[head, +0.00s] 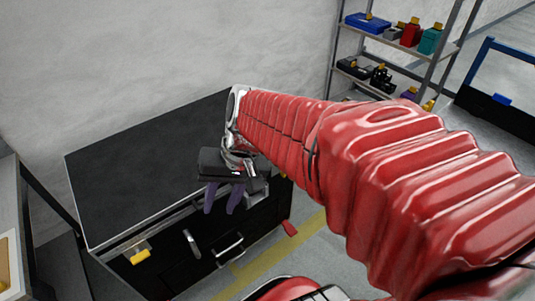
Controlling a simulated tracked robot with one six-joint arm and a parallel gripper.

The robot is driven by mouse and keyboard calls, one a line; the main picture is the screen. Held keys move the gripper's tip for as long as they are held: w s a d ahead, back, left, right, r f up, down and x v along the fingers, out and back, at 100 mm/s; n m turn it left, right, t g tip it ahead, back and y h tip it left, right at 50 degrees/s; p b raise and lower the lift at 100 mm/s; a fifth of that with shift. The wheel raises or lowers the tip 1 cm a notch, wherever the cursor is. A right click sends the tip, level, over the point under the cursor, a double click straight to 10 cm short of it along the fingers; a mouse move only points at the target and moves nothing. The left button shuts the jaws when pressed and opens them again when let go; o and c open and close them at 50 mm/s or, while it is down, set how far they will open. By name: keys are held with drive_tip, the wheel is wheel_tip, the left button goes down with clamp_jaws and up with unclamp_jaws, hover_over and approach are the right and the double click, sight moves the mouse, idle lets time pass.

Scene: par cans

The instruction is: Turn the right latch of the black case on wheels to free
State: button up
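The black case (120,185) stands against the wall, with a wide flat top and metal edging. Its left latch (137,253) is a metal plate with a yellow handle on the front face. My gripper (222,205) is over the right part of the front face, its two purple fingers pointing down with a gap between them and nothing visible in it. A grey metal piece (258,197) shows just right of the fingers; it may be part of the right latch, which my gripper mostly hides. I cannot tell whether the fingers touch the case.
Metal handles (230,249) are on the case front. A red part (289,228) sticks out low at its right corner. A shelf rack (395,45) with boxes and tools stands at back right. A yellow floor line (245,268) runs past the case. A bench (12,250) is at left.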

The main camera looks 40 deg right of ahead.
drive_tip(key=w+d+f+m+t+y, duration=0.75)
drive_tip(key=w+d+f+m, duration=0.6)
drive_tip(key=d+m, duration=0.2)
drive_tip(key=s+d+f+m+t+h, duration=0.2)
drive_tip(key=d+f+m+t+h, duration=0.1)
drive_tip(key=d+f+m, duration=0.2)
drive_tip(key=s+d+f+m+t+h, duration=0.2)
drive_tip(key=s+d+f+m+h, duration=0.1)
drive_tip(key=d+f, duration=0.5)
drive_tip(key=s+d+f+m+t+h, duration=0.2)
drive_tip(key=d+f+m+t+h, duration=0.1)
drive_tip(key=d+f+m, duration=0.4)
drive_tip(key=shift+s+d+t+h, duration=0.35)
drive_tip(key=shift+d+h, duration=0.4)
drive_tip(key=shift+d, duration=0.4)
drive_tip(key=shift+w, duration=0.2)
drive_tip(key=w, duration=1.3)
drive_tip(key=shift+w+a, duration=0.25)
drive_tip(key=shift+w, duration=0.05)
drive_tip(key=shift+c, duration=0.4)
